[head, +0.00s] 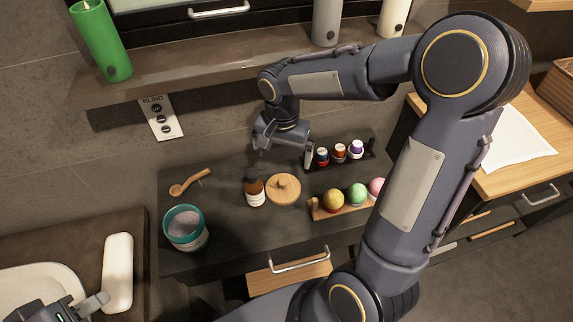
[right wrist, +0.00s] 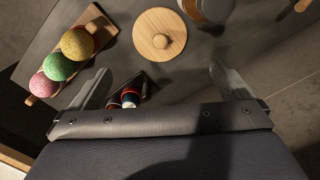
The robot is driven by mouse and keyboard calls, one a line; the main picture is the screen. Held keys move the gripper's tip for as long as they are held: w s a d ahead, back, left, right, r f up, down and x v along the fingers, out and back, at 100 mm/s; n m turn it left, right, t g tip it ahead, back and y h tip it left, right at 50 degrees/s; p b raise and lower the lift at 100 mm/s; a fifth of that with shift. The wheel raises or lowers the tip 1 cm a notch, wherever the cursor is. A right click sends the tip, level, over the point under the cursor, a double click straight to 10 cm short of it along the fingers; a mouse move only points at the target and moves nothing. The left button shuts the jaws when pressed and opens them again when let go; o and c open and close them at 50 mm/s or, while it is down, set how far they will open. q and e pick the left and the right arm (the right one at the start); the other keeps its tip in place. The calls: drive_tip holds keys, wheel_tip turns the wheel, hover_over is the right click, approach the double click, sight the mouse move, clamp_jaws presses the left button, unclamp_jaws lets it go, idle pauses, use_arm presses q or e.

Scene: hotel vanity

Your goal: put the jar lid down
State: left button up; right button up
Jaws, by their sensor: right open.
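The jar lid (head: 283,189) is a round wooden disc with a small knob, lying flat on the dark counter beside a brown bottle. It also shows in the right wrist view (right wrist: 159,36), in front of the fingers and apart from them. My right gripper (head: 281,139) is open and empty above the back of the counter, behind the lid; its two spread fingers show in the right wrist view (right wrist: 160,88). An open teal jar (head: 185,229) with pale contents stands at the counter's front left. My left gripper (head: 87,305) is at the bottom left, partly cut off; its jaw state is unclear.
A brown bottle (head: 254,190) stands close left of the lid. A wooden scoop (head: 189,183) lies behind the jar. A rack of small bottles (head: 340,152) and a wooden tray of coloured balls (head: 316,211) stand to the right. A shelf with candles (head: 230,65) runs above the counter.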

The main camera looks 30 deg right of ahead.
drive_tip(key=s+a+r+n+t+y, duration=0.1)
drive_tip(key=s+r+n+t+y, duration=0.1)
drive_tip(key=s, duration=0.7)
drive_tip(key=s+a+r+n+t+y, duration=0.1)
drive_tip(key=s+r+n+t, duration=0.2)
drive_tip(key=s+r+n, duration=0.2)
drive_tip(key=s, duration=0.3)
drive_tip(key=shift+s+a+n+t+y, duration=0.3)
drive_tip(key=shift+s+a+n+y, duration=0.1)
wheel_tip(320, 180, up, 2)
drive_tip(key=shift+r+p, duration=0.1)
drive_tip(key=shift+p, duration=1)
